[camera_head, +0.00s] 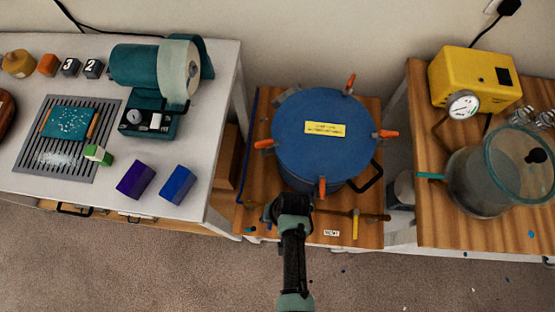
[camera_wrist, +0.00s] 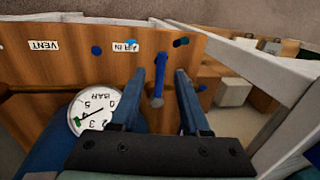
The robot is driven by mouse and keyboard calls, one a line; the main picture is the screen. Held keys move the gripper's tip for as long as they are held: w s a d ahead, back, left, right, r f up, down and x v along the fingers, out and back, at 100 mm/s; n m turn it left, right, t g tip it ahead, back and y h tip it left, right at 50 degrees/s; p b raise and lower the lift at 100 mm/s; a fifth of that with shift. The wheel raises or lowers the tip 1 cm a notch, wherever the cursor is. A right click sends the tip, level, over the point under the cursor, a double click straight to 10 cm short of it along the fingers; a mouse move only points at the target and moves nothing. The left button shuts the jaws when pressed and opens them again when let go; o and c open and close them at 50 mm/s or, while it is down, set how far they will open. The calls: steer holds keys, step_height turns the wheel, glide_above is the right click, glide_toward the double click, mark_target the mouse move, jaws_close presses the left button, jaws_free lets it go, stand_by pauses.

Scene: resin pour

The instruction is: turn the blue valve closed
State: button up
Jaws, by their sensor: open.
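The blue valve's lever (camera_wrist: 158,82) shows in the wrist view, upright in the picture against the wooden stand front, below the AIR IN label (camera_wrist: 125,46). My gripper (camera_wrist: 170,70) is open, with the lever showing between its two blue fingers, nearer the left one. I cannot tell whether the fingertips reach past it or touch it. In the head view, my gripper (camera_head: 272,209) is at the front of the blue pressure pot (camera_head: 322,140) and hides the valve.
A yellow valve handle (camera_head: 356,224) is to the right, near the VENT label (camera_head: 331,233). A round gauge (camera_wrist: 92,112) is close to my left finger in the wrist view. Orange clamps ring the pot lid. A white table (camera_head: 222,110) stands left, a wooden-topped one (camera_head: 425,215) right.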

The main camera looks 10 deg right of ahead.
step_height(320, 180, up, 11)
steer(key=d, duration=0.2)
steer(key=shift+s+r, duration=0.2)
steer(key=shift+s, duration=0.1)
steer(key=shift+d, duration=0.1)
stand_by(0.3)
steer(key=w+r+n+t+h, duration=0.15)
steer(key=w+r+t, duration=0.55)
steer(key=w+r, duration=0.9)
steer(key=w+r+t, duration=0.3)
steer(key=w+r, duration=0.1)
steer(key=r, duration=0.4)
steer(key=w+r+t, duration=0.3)
steer(key=w+r, duration=0.2)
steer(key=r, duration=0.4)
step_height(320, 180, up, 25)
steer(key=s+a+n+t+h+b, duration=0.1)
steer(key=s+a+t+b, duration=0.15)
steer(key=t, duration=0.55)
steer(key=s+a+r+t, duration=0.1)
steer(key=s+r+t, duration=0.4)
steer(key=s+r, duration=0.6)
step_height(320, 180, up, 4)
steer(key=shift+s+a+r+n+t+p, duration=0.1)
steer(key=shift+s+a+n+t+p, duration=0.05)
steer(key=shift+a+n+t+p, duration=0.25)
